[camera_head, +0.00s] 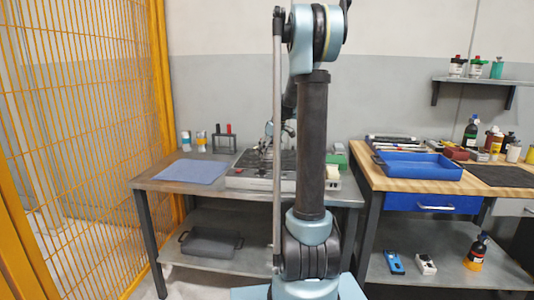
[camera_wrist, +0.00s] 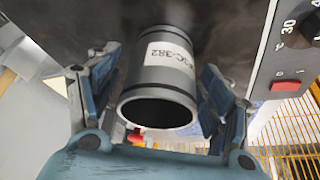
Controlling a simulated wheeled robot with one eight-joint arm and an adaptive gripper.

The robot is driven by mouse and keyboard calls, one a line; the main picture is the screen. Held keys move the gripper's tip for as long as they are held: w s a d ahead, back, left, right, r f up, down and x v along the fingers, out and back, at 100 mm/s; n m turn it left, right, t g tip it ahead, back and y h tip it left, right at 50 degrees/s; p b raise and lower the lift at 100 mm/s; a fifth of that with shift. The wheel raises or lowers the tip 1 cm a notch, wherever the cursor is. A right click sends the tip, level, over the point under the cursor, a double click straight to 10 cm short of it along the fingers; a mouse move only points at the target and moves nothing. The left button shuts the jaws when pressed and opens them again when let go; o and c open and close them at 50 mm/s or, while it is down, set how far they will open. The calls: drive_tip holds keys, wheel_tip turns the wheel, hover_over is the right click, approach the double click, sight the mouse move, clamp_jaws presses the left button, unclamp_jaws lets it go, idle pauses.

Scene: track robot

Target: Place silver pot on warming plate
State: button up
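The silver pot (camera_wrist: 160,81), a grey cylinder with a white label and dark bands, shows in the wrist view with its open mouth toward the camera. The warming plate (camera_wrist: 225,22) is the dark surface behind it, with a dial and a red switch on its front panel. My gripper (camera_wrist: 162,68) is around the pot, one finger on each side, with narrow gaps showing; it looks open. Whether the pot's base touches the plate is hidden. In the head view the warming plate (camera_head: 243,183) is on the left bench, partly behind my arm; the pot is not clear there.
The left bench (camera_head: 150,184) holds a blue mat (camera_head: 190,171) and a small rack (camera_head: 223,140) with red and black handles. A wooden bench at right carries a blue tray (camera_head: 417,165) and bottles. A yellow mesh fence (camera_head: 85,120) stands at left.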

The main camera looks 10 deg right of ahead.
drive_tip(key=v, duration=1.2)
drive_tip(key=s+a+f+m+h, duration=0.1)
drive_tip(key=s+a+f+m, duration=0.15)
drive_tip(key=s, duration=0.85)
drive_tip(key=s+a+f+m, duration=0.1)
drive_tip(key=s+f, duration=0.3)
drive_tip(key=s, duration=0.7)
drive_tip(key=s+f+m+g+h, duration=0.1)
drive_tip(key=s+f+m, duration=0.3)
drive_tip(key=s+f, duration=1.1)
drive_tip(key=s+h, duration=0.1)
drive_tip(key=s, duration=0.3)
drive_tip(key=shift+s+f+m, duration=0.15)
drive_tip(key=shift+f+m, duration=0.05)
drive_tip(key=shift+m, duration=0.15)
drive_tip(key=shift+d, duration=0.1)
drive_tip(key=shift+w+f, duration=0.2)
drive_tip(key=shift+w, duration=0.25)
